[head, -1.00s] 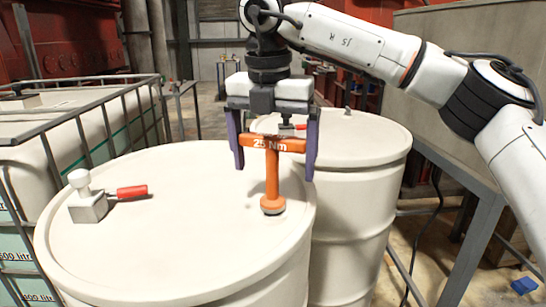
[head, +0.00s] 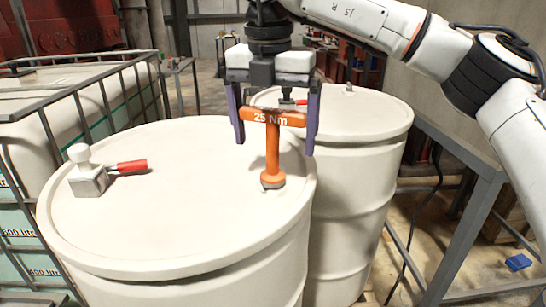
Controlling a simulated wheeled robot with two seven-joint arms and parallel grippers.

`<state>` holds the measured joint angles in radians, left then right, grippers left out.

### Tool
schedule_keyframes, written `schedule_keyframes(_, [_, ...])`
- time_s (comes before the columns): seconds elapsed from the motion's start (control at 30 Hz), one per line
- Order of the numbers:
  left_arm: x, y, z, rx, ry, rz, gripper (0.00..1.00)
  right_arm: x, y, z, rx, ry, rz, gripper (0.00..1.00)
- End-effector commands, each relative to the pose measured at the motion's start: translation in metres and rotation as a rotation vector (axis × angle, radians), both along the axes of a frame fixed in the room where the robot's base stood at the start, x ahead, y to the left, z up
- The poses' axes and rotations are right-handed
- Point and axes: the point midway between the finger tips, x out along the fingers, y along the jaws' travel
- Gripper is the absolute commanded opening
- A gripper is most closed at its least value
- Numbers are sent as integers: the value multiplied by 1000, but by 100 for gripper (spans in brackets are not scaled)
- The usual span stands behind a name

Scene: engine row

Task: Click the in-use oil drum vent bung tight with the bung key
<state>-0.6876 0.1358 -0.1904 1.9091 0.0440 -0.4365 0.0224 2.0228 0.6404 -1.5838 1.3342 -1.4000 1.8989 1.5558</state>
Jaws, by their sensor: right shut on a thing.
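The orange bung key (head: 272,152), a T shape marked "25 Nm", stands upright on the top of the front cream drum (head: 170,230), near its right rim. Its dark foot is at the lid, and the vent bung under it is hidden. My right gripper (head: 274,132) comes from above with its purple fingers at the two ends of the key's crossbar and is shut on it. My left gripper is not in view.
A tap with a red handle (head: 130,166) stands on the left of the front drum lid. A second cream drum (head: 365,130) stands close behind at right. A caged tank (head: 60,130) is at left, a metal stand (head: 465,225) at right.

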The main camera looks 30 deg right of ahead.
Motion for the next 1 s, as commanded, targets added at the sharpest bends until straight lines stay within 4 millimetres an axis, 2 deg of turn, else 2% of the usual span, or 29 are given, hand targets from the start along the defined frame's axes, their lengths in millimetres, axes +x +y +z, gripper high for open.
schedule_keyframes(0.17, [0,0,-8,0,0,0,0,-1,1,-3,0,2,-206,67])
schedule_keyframes(0.43, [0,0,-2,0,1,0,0,-1,1,2,1,3,-206,67])
schedule_keyframes(1.0, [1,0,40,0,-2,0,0,-1,1,54,1,-1,-204,67])
